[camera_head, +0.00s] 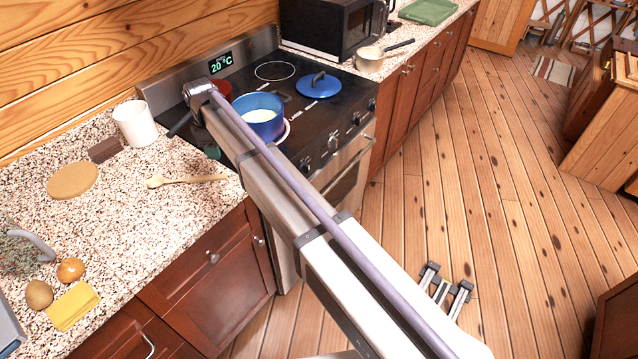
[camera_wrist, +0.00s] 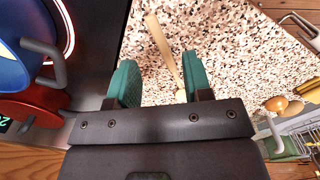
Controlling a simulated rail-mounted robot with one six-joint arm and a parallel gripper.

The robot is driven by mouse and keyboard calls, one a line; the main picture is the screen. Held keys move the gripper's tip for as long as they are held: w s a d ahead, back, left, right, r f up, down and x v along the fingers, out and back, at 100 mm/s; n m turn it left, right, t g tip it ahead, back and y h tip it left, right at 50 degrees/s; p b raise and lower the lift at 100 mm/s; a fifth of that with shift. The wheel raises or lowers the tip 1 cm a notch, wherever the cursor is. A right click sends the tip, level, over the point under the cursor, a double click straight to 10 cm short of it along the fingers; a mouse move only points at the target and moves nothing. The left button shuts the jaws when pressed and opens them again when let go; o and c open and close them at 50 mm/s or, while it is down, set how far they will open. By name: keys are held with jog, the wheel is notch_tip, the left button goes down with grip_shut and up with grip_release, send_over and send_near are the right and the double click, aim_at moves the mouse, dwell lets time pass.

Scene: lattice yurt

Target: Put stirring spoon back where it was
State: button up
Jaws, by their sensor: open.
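The wooden stirring spoon (camera_head: 187,180) lies on the speckled counter left of the stove, its bowl end to the left. In the wrist view the spoon (camera_wrist: 162,45) runs between the two green fingers of my gripper (camera_wrist: 160,82). The fingers are apart and not closed on it; the height gap is hard to judge. In the head view my gripper is mostly hidden behind my arm. A blue pot (camera_head: 260,122) with white contents stands on the stove, partly behind my arm.
A white cup (camera_head: 135,123), a dark small block (camera_head: 105,150) and a round tan board (camera_head: 73,180) stand near the spoon. A blue lid (camera_head: 318,84) lies on the stove. A cream saucepan (camera_head: 370,60) is on the far counter. A yellow cloth (camera_head: 73,306) lies at the near left.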

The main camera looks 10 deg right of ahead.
jog(key=s+d+m, duration=0.7)
jog(key=s+d, duration=0.7)
jog(key=d, duration=0.3)
jog(key=s+d+m, duration=0.8)
jog(key=s+d, duration=0.6)
jog(key=d, duration=0.3)
jog(key=shift+d+m, duration=0.25)
jog(key=shift+m, duration=0.05)
jog(key=shift+f+b, duration=0.7)
jog(key=shift+b, duration=0.1)
jog(key=shift+o, duration=0.3)
